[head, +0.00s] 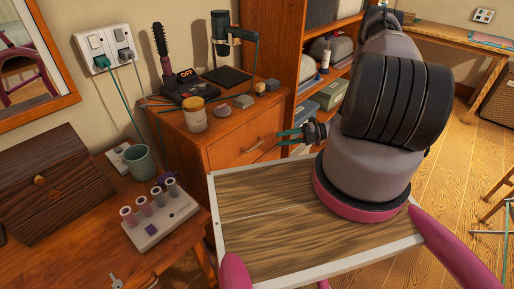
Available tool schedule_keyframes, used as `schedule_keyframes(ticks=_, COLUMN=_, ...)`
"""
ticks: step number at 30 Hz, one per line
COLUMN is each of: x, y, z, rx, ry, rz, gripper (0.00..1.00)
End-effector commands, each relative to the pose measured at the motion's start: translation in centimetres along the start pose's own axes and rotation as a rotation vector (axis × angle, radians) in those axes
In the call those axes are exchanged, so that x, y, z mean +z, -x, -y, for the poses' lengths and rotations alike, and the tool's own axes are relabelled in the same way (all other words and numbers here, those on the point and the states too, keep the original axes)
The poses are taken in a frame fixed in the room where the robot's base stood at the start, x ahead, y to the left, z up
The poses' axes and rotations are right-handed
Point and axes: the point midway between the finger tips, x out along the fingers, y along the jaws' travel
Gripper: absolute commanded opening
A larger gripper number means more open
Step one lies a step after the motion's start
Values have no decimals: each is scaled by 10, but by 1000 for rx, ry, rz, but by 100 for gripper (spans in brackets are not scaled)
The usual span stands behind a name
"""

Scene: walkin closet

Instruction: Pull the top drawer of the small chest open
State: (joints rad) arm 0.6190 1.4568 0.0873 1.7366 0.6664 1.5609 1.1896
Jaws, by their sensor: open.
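The small chest (222,129) is an orange-brown wooden cabinet in the middle of the head view, against the wall. Whether a finger touches the chest, I cannot tell. The lower part of the chest is hidden behind the wood-topped platform under my arm.
On the chest top are a jar (195,114), a hairbrush (160,40), a hair dryer (222,32) and small boxes. A shelf unit (283,60) adjoins it on the right. A table at left holds a dark wooden box (75,171) and a mug (139,162). Floor is open at right.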

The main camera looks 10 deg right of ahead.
Motion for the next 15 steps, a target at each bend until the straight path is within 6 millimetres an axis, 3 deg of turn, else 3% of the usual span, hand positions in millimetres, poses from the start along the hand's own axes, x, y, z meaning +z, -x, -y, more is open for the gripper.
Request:
schedule_keyframes(ticks=3, x=-3, y=-3, z=12, rx=22, ry=-49, rz=21, gripper=41)
schedule_keyframes(ticks=8, x=-4, y=-15, z=14, rx=27, ry=-59, rz=23, gripper=41)
schedule_keyframes(ticks=15, x=-3, y=-59, z=12, rx=27, ry=-58, rz=21, gripper=41)
